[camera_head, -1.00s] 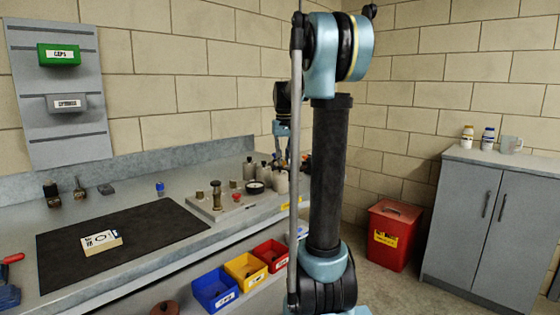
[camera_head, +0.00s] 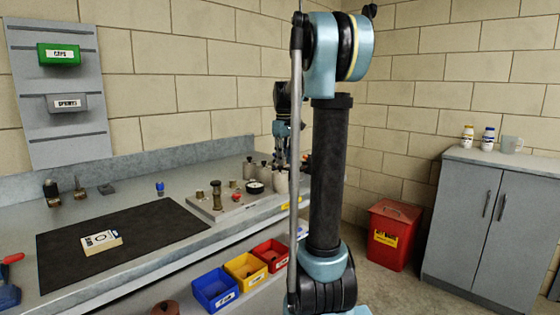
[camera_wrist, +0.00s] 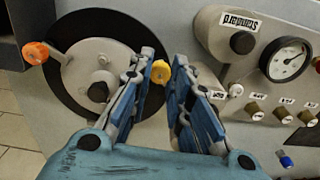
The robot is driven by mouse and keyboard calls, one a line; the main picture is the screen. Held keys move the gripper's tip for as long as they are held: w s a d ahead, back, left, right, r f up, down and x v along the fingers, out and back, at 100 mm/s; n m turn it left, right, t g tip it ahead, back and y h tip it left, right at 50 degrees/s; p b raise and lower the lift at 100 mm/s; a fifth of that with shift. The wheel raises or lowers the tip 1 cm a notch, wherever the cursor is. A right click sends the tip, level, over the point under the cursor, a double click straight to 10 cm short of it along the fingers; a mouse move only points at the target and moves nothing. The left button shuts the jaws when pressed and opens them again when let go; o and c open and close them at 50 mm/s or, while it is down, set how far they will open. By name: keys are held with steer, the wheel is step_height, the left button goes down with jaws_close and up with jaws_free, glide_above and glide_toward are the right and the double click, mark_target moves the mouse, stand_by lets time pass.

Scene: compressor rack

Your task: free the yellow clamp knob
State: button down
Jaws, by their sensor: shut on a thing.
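The yellow clamp knob (camera_wrist: 161,71) is small and rounded, at the right edge of a round grey disc with a black rim (camera_wrist: 98,22) in the wrist view. My gripper (camera_wrist: 164,62) has its two blue fingers on either side of the knob and is shut on it. The knob's far side and its stem are hidden. In the head view my gripper (camera_head: 281,150) is over the far right end of the bench, partly behind my own arm, and the knob cannot be made out there.
An orange knob (camera_wrist: 36,52) stands at the disc's left. Right of my fingers are a grey cylinder labelled Standard (camera_wrist: 240,42), a gauge (camera_wrist: 287,60) and several small valves. In the head view, a dark mat (camera_head: 130,255) carries a white box (camera_head: 101,242). Bins line the bench front.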

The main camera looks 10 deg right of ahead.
stand_by(0.3)
steer(key=c, duration=1.4)
jaws_free()
steer(key=shift+c, duration=0.2)
steer(key=shift+r, duration=0.1)
step_height(320, 180, up, 12)
steer(key=s+a+f+m+t, duration=0.1)
steer(key=s+f+m, duration=0.5)
steer(key=s+f, duration=2.7)
steer(key=shift+s+f+t, duration=0.25)
steer(key=shift+s+t, duration=0.35)
steer(key=shift+s, duration=0.3)
